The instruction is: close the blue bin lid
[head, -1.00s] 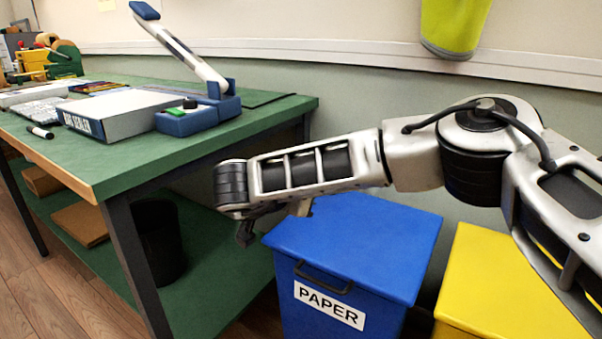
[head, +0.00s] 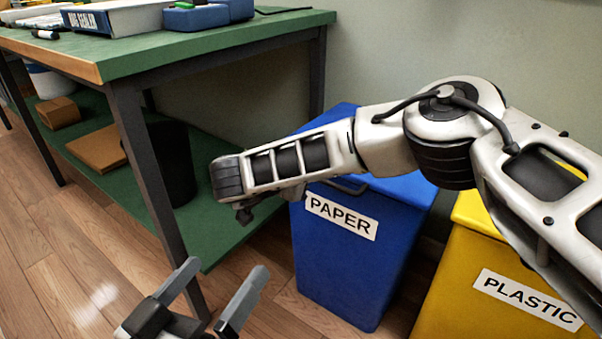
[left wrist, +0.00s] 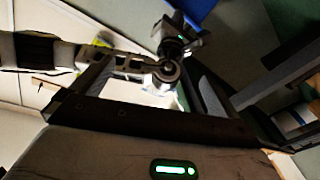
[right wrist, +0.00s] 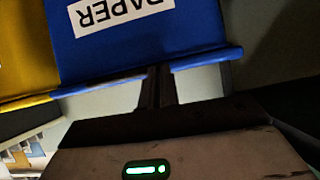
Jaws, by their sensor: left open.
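The blue bin (head: 350,255), labelled PAPER, stands on the floor. Its lid (head: 402,188) looks down over the top in the head view, but my right arm hides much of it, so I cannot tell whether it sits fully flat. My right gripper (head: 243,215) is left of the bin's upper front, partly hidden by its wrist. In the right wrist view its fingers (right wrist: 159,84) are together and empty, near the blue rim, where the label appears upside down. My left gripper (head: 226,267) is open and empty, low in front of the bin.
A yellow bin (head: 465,290) labelled PLASTIC stands right of the blue bin. A green workbench (head: 190,42) is at the left; its leg (head: 160,210) and lower shelf are near my grippers. Wooden floor lies open in front.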

